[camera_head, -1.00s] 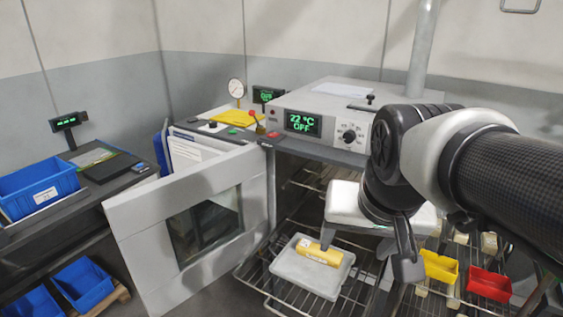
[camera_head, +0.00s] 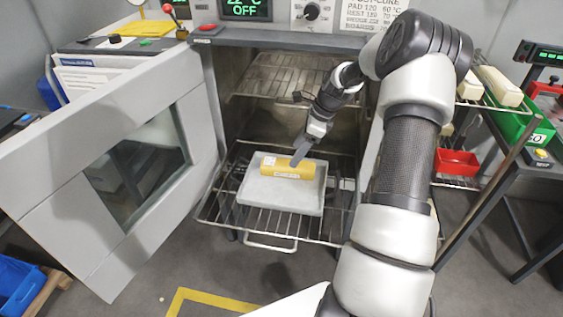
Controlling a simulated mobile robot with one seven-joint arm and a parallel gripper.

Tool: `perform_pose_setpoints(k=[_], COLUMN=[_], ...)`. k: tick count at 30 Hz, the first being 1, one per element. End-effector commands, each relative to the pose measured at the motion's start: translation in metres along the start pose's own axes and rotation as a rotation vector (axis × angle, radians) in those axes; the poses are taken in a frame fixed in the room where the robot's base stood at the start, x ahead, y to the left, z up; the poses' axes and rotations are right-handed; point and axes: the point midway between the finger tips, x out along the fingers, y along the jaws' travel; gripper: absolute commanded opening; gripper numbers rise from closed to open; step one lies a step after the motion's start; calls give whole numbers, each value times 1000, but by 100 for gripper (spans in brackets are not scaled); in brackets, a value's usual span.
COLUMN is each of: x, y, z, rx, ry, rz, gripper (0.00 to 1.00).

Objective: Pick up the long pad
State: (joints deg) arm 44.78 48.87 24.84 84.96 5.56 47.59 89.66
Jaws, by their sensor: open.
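A long yellow roll-shaped piece (camera_head: 280,168) with a white label, which looks like the long pad, lies across a light grey tray (camera_head: 270,193). The tray sits on the pulled-out wire rack of the open oven. My gripper (camera_head: 300,152) is open at the right end of the yellow piece, with a grey finger pointing down at it. Only one finger shows clearly. I cannot tell whether it touches the piece or hovers just above it.
The oven door (camera_head: 113,170) stands open on the left. An empty wire rack (camera_head: 287,75) is above, inside the oven. A red bin (camera_head: 457,162), a green bin (camera_head: 520,125) and cream blocks (camera_head: 499,86) are on the right. The floor in front is clear.

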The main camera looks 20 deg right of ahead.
Motion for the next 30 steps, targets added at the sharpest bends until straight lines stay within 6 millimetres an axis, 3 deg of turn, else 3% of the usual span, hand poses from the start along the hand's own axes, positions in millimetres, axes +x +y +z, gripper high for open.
perform_pose_setpoints(k=[7, 15, 26, 30], x=[22, 65, 74, 74], y=[1, 1, 1, 1], z=[-1, 0, 0, 0], rx=[2, 0, -1, -1], ry=[0, -1, 0, 0], rz=[4, 3, 1, 1], gripper=[66, 66, 66, 44])
